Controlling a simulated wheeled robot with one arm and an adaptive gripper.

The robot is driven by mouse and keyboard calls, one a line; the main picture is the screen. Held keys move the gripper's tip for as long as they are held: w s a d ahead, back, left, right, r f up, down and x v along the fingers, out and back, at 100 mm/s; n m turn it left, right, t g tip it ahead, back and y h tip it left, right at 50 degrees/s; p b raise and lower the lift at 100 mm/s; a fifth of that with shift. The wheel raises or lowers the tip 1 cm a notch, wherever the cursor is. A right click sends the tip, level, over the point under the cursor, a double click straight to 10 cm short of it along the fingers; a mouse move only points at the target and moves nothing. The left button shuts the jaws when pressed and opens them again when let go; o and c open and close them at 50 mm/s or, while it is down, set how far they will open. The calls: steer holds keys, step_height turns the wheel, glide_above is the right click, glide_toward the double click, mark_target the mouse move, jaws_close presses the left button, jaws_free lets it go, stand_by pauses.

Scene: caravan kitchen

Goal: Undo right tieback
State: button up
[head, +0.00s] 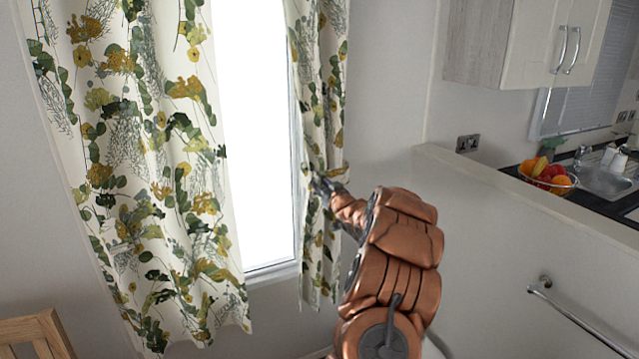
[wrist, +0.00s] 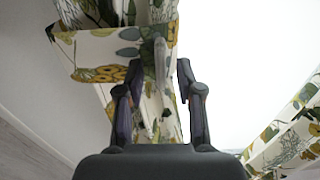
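The right curtain (head: 325,90), white with green and yellow leaves, hangs gathered narrow at the window's right side. It also fills the middle of the wrist view (wrist: 150,115). A band of the same floral cloth, seemingly the right tieback (wrist: 95,48), crosses the curtain ahead of my fingers. My gripper (head: 318,188) is at the curtain's gathered part, at tieback height. In the wrist view its two fingers (wrist: 159,72) stand apart, with cloth and a narrow pale grey strip (wrist: 160,60) between or just beyond them. I cannot tell whether they touch it.
The left curtain (head: 150,190) hangs broad beside the bright window (head: 258,130). A half wall (head: 520,190) with a metal rail (head: 575,318) stands on the right. Beyond it are a fruit bowl (head: 548,179) and a sink. A wooden chair back (head: 38,332) is at lower left.

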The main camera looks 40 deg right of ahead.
steer(key=shift+w, duration=0.45)
steer(key=shift+c, duration=0.2)
jaws_close()
stand_by(0.4)
